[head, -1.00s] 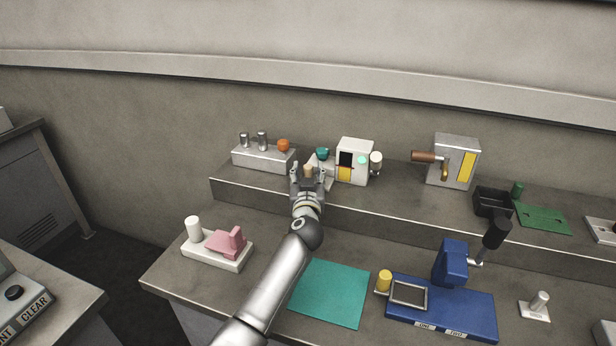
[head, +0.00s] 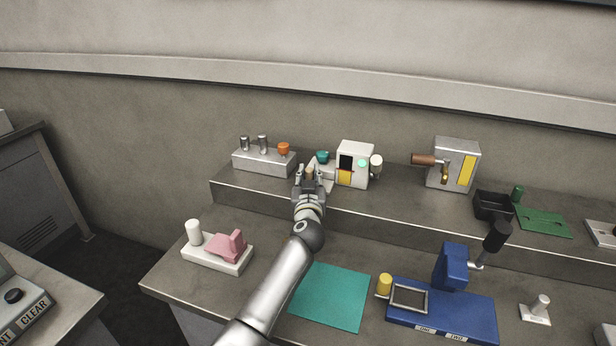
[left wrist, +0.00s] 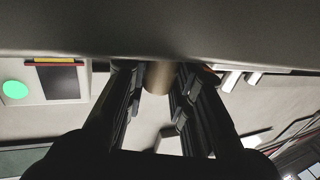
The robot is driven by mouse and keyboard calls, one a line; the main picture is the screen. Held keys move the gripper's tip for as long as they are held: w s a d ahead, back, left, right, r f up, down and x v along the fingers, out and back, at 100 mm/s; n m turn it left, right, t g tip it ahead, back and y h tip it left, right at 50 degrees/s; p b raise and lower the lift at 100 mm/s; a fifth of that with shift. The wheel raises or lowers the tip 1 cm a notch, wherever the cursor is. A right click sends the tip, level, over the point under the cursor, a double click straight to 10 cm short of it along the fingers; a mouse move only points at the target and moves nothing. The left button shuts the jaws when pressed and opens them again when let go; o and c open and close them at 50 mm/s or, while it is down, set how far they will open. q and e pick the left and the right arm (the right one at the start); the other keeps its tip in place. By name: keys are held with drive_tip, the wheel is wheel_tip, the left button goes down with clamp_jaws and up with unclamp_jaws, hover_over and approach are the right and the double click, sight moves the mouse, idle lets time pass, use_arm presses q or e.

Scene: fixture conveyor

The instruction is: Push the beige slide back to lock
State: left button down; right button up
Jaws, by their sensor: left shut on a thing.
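The beige slide (head: 310,173) shows as a small tan block between the fingertips of my left gripper (head: 310,176), at the front of the upper shelf. In the left wrist view its rounded tan end (left wrist: 158,77) sits between the two dark fingers of the left gripper (left wrist: 156,85). The left gripper is shut on it. The pale base (head: 326,181) around the slide is partly hidden by the gripper. My right gripper is in neither view.
A white machine (head: 355,155) with a green light stands just right of the gripper, a teal knob (head: 322,156) behind it. A grey block (head: 263,161) with an orange knob is on the left. Below lie a pink-topped fixture (head: 226,245), a teal mat (head: 328,296) and a blue press (head: 450,305).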

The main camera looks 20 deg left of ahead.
sight(323, 180)
use_arm(q)
drive_tip(key=d+p, duration=0.1)
drive_tip(key=d, duration=0.2)
drive_tip(key=shift+s+d, duration=0.1)
drive_tip(key=shift+d, duration=0.25)
drive_tip(key=shift+f, duration=0.1)
drive_tip(key=c, duration=1.5)
unclamp_jaws()
drive_tip(key=shift+o, duration=1.3)
drive_tip(key=shift+d, duration=0.15)
drive_tip(key=shift+s, duration=0.15)
drive_tip(key=v, duration=1.1)
drive_tip(key=shift+s, duration=0.35)
